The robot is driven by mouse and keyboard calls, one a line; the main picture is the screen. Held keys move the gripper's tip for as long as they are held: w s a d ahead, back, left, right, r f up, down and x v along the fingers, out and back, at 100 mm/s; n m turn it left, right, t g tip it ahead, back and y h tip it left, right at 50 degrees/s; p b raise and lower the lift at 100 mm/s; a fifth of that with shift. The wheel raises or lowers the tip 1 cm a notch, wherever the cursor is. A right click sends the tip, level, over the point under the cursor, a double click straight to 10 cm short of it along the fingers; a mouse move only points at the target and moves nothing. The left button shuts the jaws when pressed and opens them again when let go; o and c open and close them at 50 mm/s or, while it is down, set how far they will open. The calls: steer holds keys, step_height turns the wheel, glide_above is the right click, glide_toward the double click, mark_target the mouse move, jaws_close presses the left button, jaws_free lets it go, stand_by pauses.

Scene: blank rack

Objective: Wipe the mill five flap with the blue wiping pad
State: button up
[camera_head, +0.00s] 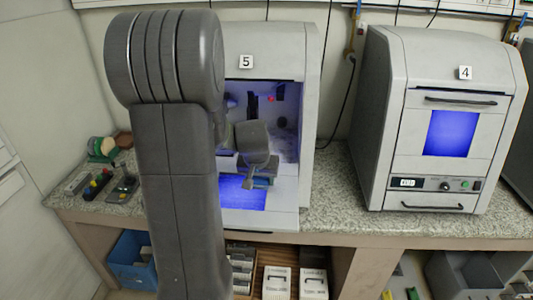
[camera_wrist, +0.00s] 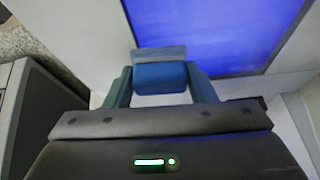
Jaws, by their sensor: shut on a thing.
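Mill five (camera_head: 300,60), marked 5, stands behind my arm with its chamber open. Its flap (camera_head: 284,205) is folded down at the front, with a blue glowing window; my arm hides its left part. The flap's blue window also fills the upper part of the wrist view (camera_wrist: 215,30). My gripper (camera_head: 258,183) is over the flap, in front of the open chamber. In the wrist view its two fingers are shut on the blue wiping pad (camera_wrist: 160,78), which has a grey strip along its far edge. The pad lies at the window's near edge; whether it touches is unclear.
Mill four (camera_head: 445,75) stands to the right with its flap closed. Granite counter (camera_head: 345,205) is clear between the mills. Small tools and coloured items (camera_head: 100,180) lie at the left. A blue bin (camera_head: 130,262) and white boxes (camera_head: 277,283) sit below.

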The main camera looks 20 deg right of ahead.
steer(key=r, duration=0.1)
steer(key=r+p, duration=0.1)
steer(key=r, duration=0.2)
steer(key=shift+w+a+r, duration=0.1)
steer(key=shift+a+r, duration=0.15)
steer(key=shift+r, duration=0.1)
steer(key=shift+d+r+p, duration=0.1)
steer(key=shift+r+p, duration=0.2)
steer(key=shift+p, duration=0.2)
steer(key=shift+r+p, duration=0.95)
steer(key=shift+r, duration=0.6)
steer(key=shift+w+f, duration=0.1)
